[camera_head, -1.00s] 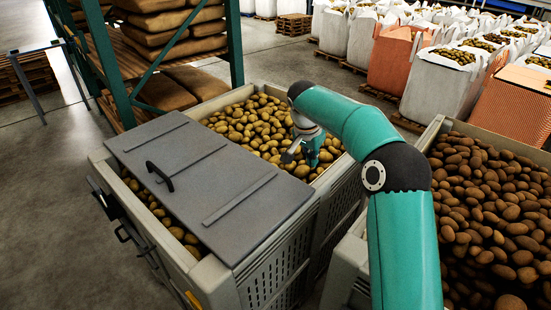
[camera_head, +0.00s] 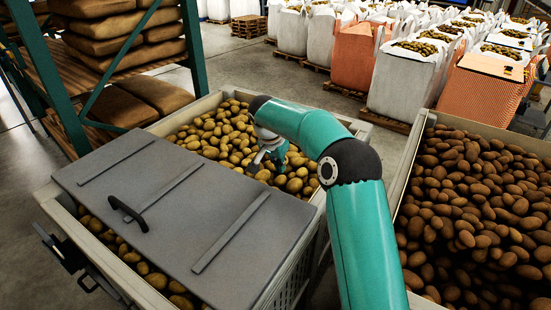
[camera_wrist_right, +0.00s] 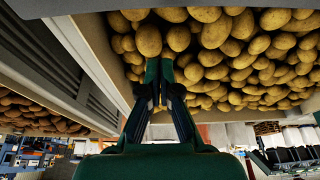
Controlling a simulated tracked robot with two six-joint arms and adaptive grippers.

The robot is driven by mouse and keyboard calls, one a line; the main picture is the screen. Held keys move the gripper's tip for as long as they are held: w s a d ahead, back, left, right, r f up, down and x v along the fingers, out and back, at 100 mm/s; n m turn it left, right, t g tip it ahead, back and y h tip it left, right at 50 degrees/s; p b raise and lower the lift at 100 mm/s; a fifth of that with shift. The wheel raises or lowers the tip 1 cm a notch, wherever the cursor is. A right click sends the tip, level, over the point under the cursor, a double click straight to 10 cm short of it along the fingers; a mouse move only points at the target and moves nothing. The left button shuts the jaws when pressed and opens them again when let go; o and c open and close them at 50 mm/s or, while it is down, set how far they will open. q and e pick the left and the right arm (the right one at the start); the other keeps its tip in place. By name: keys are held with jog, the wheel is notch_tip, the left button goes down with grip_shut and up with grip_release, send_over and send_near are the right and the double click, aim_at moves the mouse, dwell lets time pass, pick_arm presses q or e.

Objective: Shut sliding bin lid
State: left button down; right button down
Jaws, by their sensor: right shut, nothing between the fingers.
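The sliding lid (camera_head: 175,215) is a flat grey panel with ribs and a black handle (camera_head: 128,214). It lies across part of the potato bin (camera_head: 52,204). Potatoes show beyond its far edge and in a strip along its near-left side. My right gripper (camera_head: 268,158) is low over the potatoes, beyond the lid's far edge and apart from the handle. In the right wrist view its fingers (camera_wrist_right: 162,72) are together and empty, pointing at the potatoes. I cannot tell if they touch them. My left gripper is out of view.
A second bin (camera_head: 411,150) of darker potatoes stands on the right, close to my right arm. A rack with sacks (camera_head: 118,50) stands behind on the left. Filled white and orange bags (camera_head: 362,58) stand at the back. Bare floor (camera_head: 20,150) shows at left.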

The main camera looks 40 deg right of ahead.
jog(key=x, duration=0.3)
jog(key=p+x, duration=0.1)
jog(key=shift+a+f, duration=0.2)
jog(key=shift+f, duration=0.15)
jog(key=a, duration=0.1)
jog(key=s+a, duration=0.1)
jog(key=shift+a+r, duration=0.1)
jog(key=shift+a, duration=0.3)
jog(key=shift+a+p, duration=0.25)
jog(key=shift+p, duration=0.05)
